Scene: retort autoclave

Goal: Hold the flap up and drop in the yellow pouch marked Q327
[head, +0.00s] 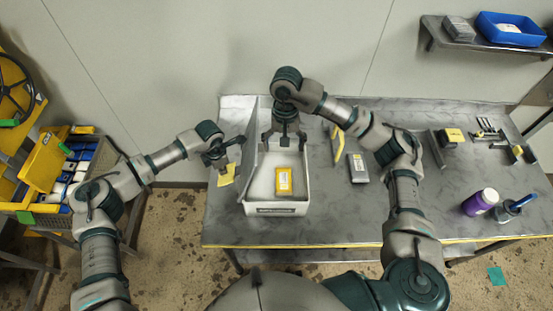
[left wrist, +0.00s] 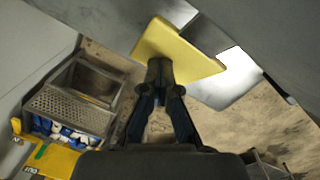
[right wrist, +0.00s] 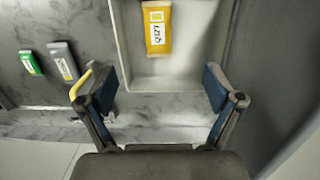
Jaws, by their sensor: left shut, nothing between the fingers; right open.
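The yellow pouch (head: 284,182) lies flat inside the white bin (head: 276,209). In the right wrist view its label (right wrist: 157,33) appears to read Q327, turned over in the picture. A grey flap (head: 251,135) stands raised along the bin's left side, with a yellow tab (head: 227,176) beyond it. My left gripper (head: 219,166) is shut and empty at the tab, which it overlaps in the left wrist view (left wrist: 178,50); contact is unclear. My right gripper (head: 284,143) is open and empty above the back of the bin. It also shows open in the right wrist view (right wrist: 165,90).
A purple bottle (head: 480,202) and a blue-handled tool (head: 518,203) lie further right. A yellow crate of pouches (head: 77,165) stands left. A wall shelf (head: 490,39) holds a blue tray (head: 512,28).

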